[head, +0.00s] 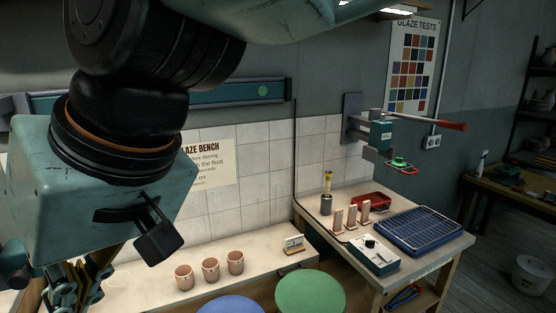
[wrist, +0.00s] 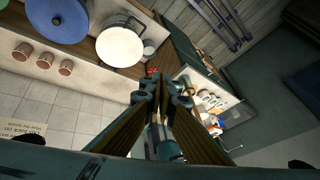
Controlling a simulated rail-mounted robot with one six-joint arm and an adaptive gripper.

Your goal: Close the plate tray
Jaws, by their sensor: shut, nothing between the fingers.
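I cannot tell for certain which thing is the plate tray. In the wrist view, a pale open tray or shelf (wrist: 232,113) holding several small white and orange items lies just right of my gripper. My gripper (wrist: 160,82) points into the middle of that view with its fingers together and nothing between them. In the head view my gripper is at the lower left, partly cut off by the frame edge. A blue gridded tray (head: 417,231) lies flat on the right bench in the head view, far from my gripper.
Several terracotta cups (head: 210,269) stand on the left bench, with a blue round lid (head: 231,306) and a green one (head: 310,293) in front. The right bench (head: 452,246) carries a control box (head: 373,255), upright test pieces and a red tray (head: 371,201).

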